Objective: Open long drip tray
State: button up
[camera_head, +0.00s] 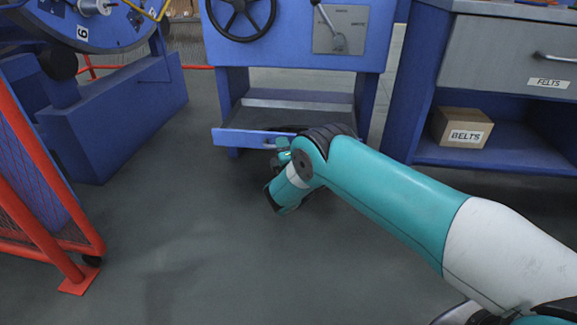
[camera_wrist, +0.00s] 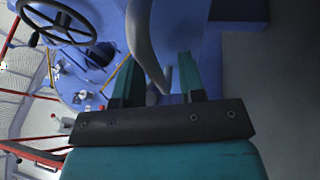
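The long drip tray (camera_head: 238,138) is the low blue tray under the blue machine in the head view. Its front stands a little forward of the machine's legs, and a dark inside shows behind it. My gripper (camera_head: 279,150) is at the right part of the tray's front, partly hidden by my wrist. In the wrist view the two teal fingers of my gripper (camera_wrist: 155,83) stand apart. A grey curved handle (camera_wrist: 148,45) runs between them, nearer the left finger. A gap shows on its right side. Whether a finger touches the handle is unclear.
A blue machine with a handwheel (camera_head: 240,15) stands above the tray. On the right is a blue bench with a FELTS drawer (camera_head: 510,55) and a BELTS box (camera_head: 461,128). A red mesh guard (camera_head: 40,190) stands at the left. The floor in front is clear.

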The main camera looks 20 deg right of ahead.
jog(key=s+f+p, duration=0.2)
jog(key=s+p, duration=1.4)
jog(key=p, duration=0.4)
jog(key=shift+s+a+f, duration=0.2)
jog(key=shift+s+f, duration=0.15)
jog(key=shift+f, duration=0.05)
